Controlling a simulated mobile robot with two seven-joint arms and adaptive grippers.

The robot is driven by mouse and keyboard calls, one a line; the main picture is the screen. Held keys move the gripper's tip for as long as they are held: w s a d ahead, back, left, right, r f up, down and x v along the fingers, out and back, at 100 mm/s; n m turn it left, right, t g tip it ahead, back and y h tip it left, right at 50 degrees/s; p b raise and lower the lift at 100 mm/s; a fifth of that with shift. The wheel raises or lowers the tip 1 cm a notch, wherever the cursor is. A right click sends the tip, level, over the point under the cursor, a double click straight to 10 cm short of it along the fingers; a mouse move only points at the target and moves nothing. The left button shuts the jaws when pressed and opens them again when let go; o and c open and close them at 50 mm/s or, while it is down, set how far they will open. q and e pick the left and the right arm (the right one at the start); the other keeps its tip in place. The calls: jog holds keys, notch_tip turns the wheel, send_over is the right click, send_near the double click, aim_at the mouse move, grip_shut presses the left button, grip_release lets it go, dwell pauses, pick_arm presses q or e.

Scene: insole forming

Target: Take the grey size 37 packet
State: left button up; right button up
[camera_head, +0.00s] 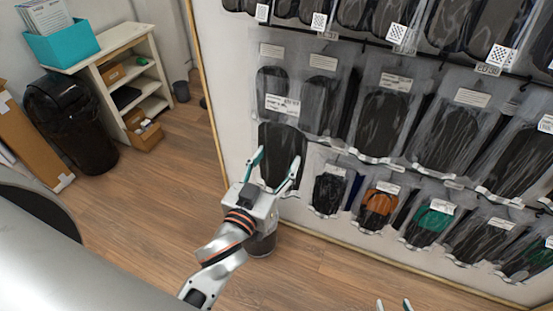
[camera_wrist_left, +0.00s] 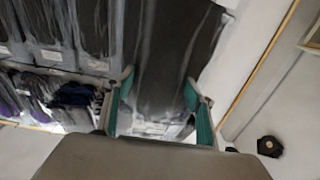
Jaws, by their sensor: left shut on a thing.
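A clear packet with a dark grey insole and a white label (camera_head: 282,140) stands at the left end of the wall display, in front of the hanging row. I cannot read its size. My left gripper (camera_head: 276,165) is shut on this packet, with one teal-lined finger at each side edge. In the left wrist view the packet (camera_wrist_left: 165,60) fills the space between the fingers of my left gripper (camera_wrist_left: 158,88). My right gripper (camera_head: 393,304) shows only its two fingertips at the bottom edge, apart with nothing visible between them.
Rows of hanging packets (camera_head: 448,130) cover the white wall panel. Smaller packets with orange (camera_head: 380,202) and green (camera_head: 428,226) insoles hang lower. A black bin (camera_head: 70,118) and a white shelf (camera_head: 140,75) stand at the left.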

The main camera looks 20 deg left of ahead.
pick_arm(q)
jog(key=shift+w+d, duration=0.35)
jog(key=shift+d, duration=0.3)
jog(key=w, duration=0.7)
jog(key=shift+w, duration=0.3)
pick_arm(e)
jog(key=shift+s+a, duration=0.2)
pick_arm(q)
jog(key=shift+d, duration=0.1)
